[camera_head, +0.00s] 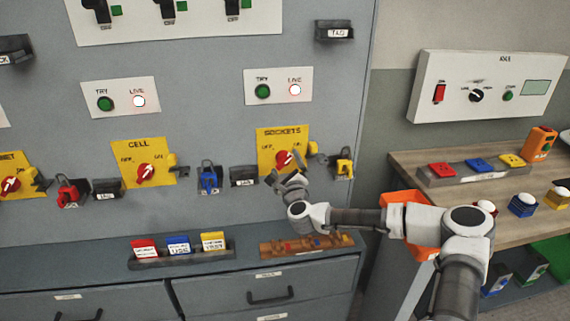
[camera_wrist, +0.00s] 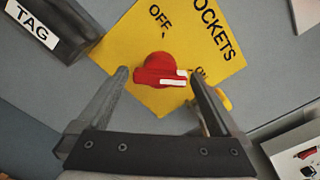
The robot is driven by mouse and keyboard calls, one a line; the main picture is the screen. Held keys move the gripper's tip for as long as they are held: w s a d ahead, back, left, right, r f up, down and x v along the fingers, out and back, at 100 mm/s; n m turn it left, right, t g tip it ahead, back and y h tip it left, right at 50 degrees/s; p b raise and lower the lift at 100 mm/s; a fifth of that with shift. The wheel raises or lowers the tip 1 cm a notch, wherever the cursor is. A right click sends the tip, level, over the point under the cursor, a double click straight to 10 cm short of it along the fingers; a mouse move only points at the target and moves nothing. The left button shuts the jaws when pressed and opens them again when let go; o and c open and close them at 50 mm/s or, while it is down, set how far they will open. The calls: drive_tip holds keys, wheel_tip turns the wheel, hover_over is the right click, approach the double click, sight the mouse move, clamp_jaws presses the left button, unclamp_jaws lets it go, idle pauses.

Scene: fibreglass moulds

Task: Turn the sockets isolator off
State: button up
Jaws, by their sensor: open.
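The sockets isolator is a yellow plate (camera_head: 266,138) on the grey cabinet front, marked SOCKETS, OFF and ON, with a red rotary knob (camera_head: 283,158). In the wrist view the knob (camera_wrist: 152,70) has its white-striped handle pointing right, toward the partly covered ON mark on the yellow plate (camera_wrist: 130,32). My gripper (camera_head: 287,170) is open in front of the plate's lower part. In the wrist view its fingertips (camera_wrist: 158,76) appear on either side of the knob. I cannot tell whether they touch it or how deep they reach.
A yellow padlock (camera_head: 344,165) hangs right of the plate; a TAG holder (camera_head: 243,176) and a blue padlock (camera_head: 209,178) are left. Above is a TRY/LIVE panel (camera_head: 278,86) with its LIVE lamp white. Below, a ledge holds card racks (camera_head: 180,258). A wooden bench (camera_head: 410,165) stands right.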

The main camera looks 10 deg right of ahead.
drive_tip(key=shift+w, duration=0.55)
drive_tip(key=c, duration=1.2)
